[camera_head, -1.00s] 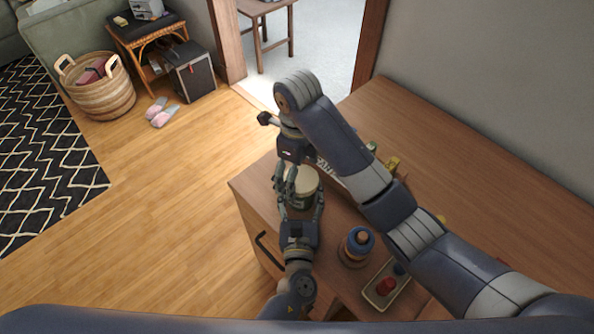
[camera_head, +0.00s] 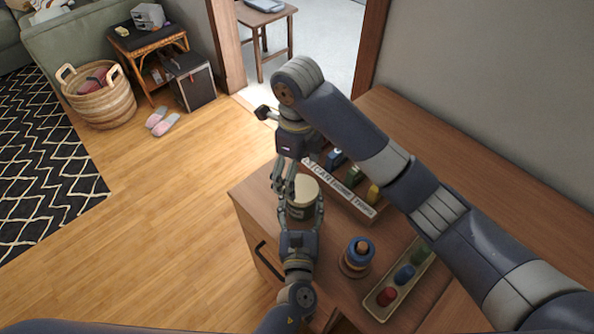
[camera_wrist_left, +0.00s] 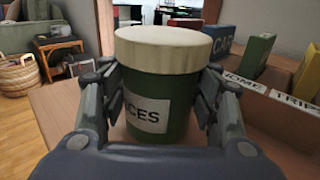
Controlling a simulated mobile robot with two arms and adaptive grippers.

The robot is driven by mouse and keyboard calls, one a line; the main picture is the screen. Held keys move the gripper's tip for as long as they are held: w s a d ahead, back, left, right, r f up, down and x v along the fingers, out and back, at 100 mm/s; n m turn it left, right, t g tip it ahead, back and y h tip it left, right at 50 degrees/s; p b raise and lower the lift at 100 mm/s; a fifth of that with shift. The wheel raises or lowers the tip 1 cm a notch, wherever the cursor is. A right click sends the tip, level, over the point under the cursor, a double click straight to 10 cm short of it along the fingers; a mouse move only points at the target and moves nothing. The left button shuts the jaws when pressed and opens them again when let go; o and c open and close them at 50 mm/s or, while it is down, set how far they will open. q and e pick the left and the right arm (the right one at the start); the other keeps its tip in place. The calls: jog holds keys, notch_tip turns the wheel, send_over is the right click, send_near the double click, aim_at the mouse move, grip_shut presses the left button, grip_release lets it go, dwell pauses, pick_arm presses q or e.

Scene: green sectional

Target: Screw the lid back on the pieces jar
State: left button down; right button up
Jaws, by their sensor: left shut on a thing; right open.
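The green pieces jar (camera_wrist_left: 158,105) stands upright with a white label; in the head view its body (camera_head: 300,211) is partly hidden. The cream lid (camera_wrist_left: 163,50) sits on the jar's mouth and looks level, and its top (camera_head: 304,188) shows in the head view. How tightly it is screwed cannot be told. My left gripper (camera_wrist_left: 160,100) is shut on the jar's body, one finger on each side below the lid; it also shows in the head view (camera_head: 301,214). My right gripper (camera_head: 283,186) is open, fingers down, overlapping the lid's left edge in the head view. It is not visible in the wrist view.
A blue ring stacker (camera_head: 357,256) and a tray (camera_head: 402,286) with red, blue and green pieces are nearer on the right. The cabinet top's left edge is close to the jar.

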jog(key=n, duration=0.4)
jog(key=r+n, duration=0.1)
jog(key=n, duration=0.1)
jog(key=shift+w+a, duration=0.15)
jog(key=shift+a, duration=0.1)
jog(key=n, duration=0.5)
jog(key=shift+a+r+n, duration=0.1)
jog(key=shift+r+n, duration=0.1)
jog(key=shift+n, duration=0.1)
jog(key=n, duration=0.5)
jog(key=shift+a+r, duration=0.1)
jog(key=shift+r, duration=0.15)
jog(key=n, duration=0.6)
jog(key=shift+r+n+t, duration=0.25)
jog(key=shift+n+t, duration=0.05)
jog(key=shift+n, duration=0.1)
jog(key=n, duration=0.6)
jog(key=shift+d+r, duration=0.15)
jog(key=shift+d, duration=0.05)
jog(key=n, duration=0.5)
jog(key=shift+d+r, duration=0.1)
jog(key=shift+d, duration=0.05)
jog(key=n, duration=0.5)
jog(key=shift+s+d+r, duration=0.1)
jog(key=shift+s+d, duration=0.15)
jog(key=n, duration=0.6)
jog(key=shift+s+d+r, duration=0.1)
jog(key=shift+s+d, duration=0.05)
jog(key=shift+d, duration=0.2)
